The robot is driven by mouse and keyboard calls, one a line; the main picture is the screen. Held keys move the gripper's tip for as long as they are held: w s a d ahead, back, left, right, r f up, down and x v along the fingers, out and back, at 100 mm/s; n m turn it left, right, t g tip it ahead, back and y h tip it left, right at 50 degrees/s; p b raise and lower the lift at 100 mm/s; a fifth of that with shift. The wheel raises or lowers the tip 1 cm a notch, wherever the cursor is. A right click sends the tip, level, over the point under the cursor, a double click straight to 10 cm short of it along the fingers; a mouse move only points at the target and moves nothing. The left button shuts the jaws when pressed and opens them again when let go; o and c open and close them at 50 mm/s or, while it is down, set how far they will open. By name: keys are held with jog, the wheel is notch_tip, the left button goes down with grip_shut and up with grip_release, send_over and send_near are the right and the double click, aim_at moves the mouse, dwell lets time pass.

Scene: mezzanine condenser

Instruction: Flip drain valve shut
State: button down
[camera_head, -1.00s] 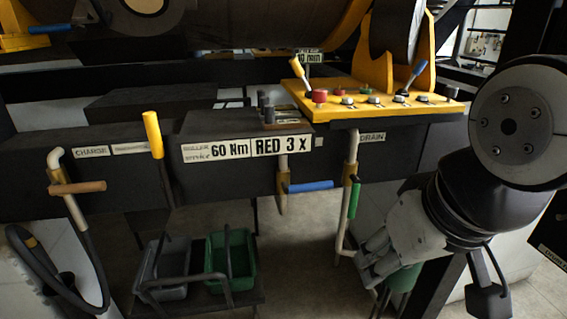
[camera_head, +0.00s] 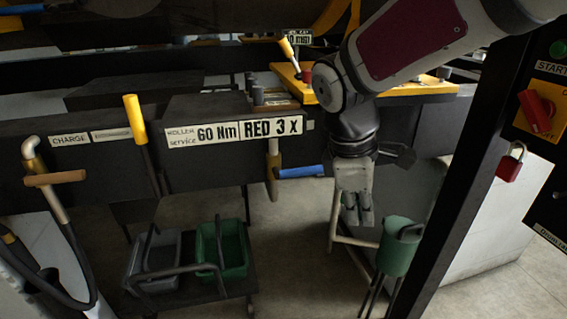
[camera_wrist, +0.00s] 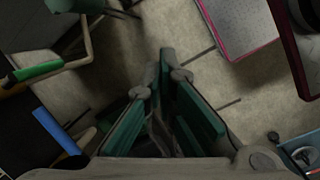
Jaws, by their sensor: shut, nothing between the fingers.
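The drain valve's green lever (camera_wrist: 37,71) shows at the left of the wrist view, beside its brass body (camera_wrist: 13,88) and a pale bent pipe (camera_wrist: 86,45). In the head view my gripper (camera_head: 358,222) and wrist cover the valve and the DRAIN label; only the lower drain pipe (camera_head: 333,218) shows. My gripper points down in front of the pipe. In the wrist view its fingers (camera_wrist: 172,65) are closed together and empty, apart from the lever, which lies to their left.
A blue-handled valve (camera_head: 300,172) sits just left of my gripper and also shows in the wrist view (camera_wrist: 55,131).

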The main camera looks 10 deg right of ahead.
jog(key=w+a+f+n+t+h+b, duration=0.1)
jog(key=w+a+f+n+h+b, duration=0.1)
jog(key=w+f+n+h, duration=0.5)
jog(key=w+a+f+n+t+h+b, duration=0.2)
jog(key=w+f+n+h, duration=0.5)
jog(key=w+n, duration=1.2)
notch_tip(320, 180, down, 4)
jog(key=shift+f+n+h+b, duration=0.2)
jog(key=shift+n+h+b, duration=0.2)
jog(key=shift+b, duration=0.25)
jog(key=w+d, duration=0.2)
jog(key=d, duration=1.1)
jog(key=shift+w+d, duration=0.3)
jog(key=shift+d+f, duration=0.1)
jog(key=shift+d+t+h, duration=0.15)
jog(key=shift+t+h, duration=0.15)
jog(key=shift+h, duration=0.1)
